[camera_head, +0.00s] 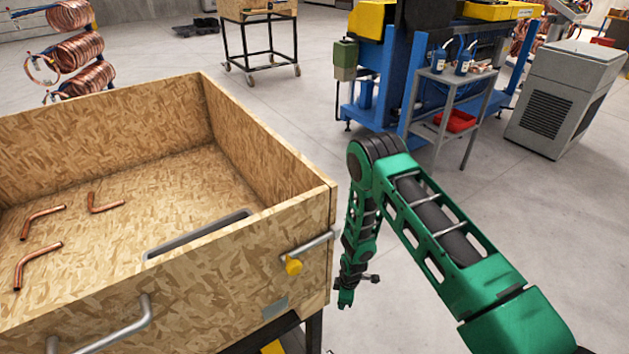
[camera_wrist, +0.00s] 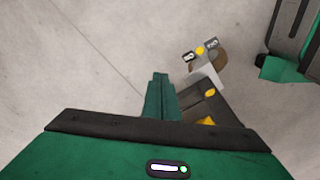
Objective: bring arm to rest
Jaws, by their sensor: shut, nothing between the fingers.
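My green arm (camera_head: 440,225) shows in the head view to the right of the wooden crate. It bends at a dark elbow joint, and the forearm hangs down past the crate's right corner. My gripper (camera_head: 346,298) is at the lower end, small in the head view, low over the floor and apart from the crate. In the wrist view, my gripper (camera_wrist: 160,78) shows its green fingers close together with nothing between them, pointing at the grey floor.
The wooden crate (camera_head: 265,150) holds several bent copper tubes (camera_head: 40,220). Metal handles (camera_head: 305,245) stick out from its near side. A grey cart (camera_head: 450,78), a blue machine (camera_head: 385,75) and a grey cabinet (camera_head: 560,105) stand behind. The floor (camera_head: 560,220) at right is clear.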

